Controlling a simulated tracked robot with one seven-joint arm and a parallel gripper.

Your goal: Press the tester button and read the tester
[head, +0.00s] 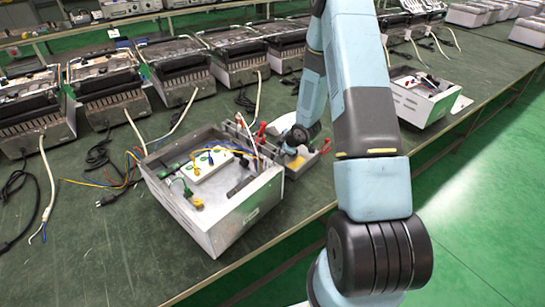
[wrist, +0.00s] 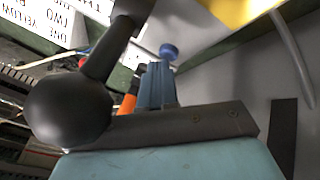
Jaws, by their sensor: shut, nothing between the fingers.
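In the head view, my arm reaches down behind an open white metal housing (head: 225,212). My gripper is mostly hidden there by the arm, over a low grey tray or box (head: 298,183) with a yellow patch, which may be the tester. In the wrist view my gripper (wrist: 158,75) is shut and empty, its blue fingers together. A small round blue piece (wrist: 169,51) shows just beyond the fingertips; I cannot tell whether it is the button or whether they touch. A yellow surface (wrist: 235,10) lies at top right. No tester reading is legible.
Red clips (head: 325,146) and loose wires lie around the grey tray. A white label (wrist: 45,22) with upside-down words shows in the wrist view. Several similar units (head: 175,68) line the bench's back. Bare bench (head: 100,250) lies at front left.

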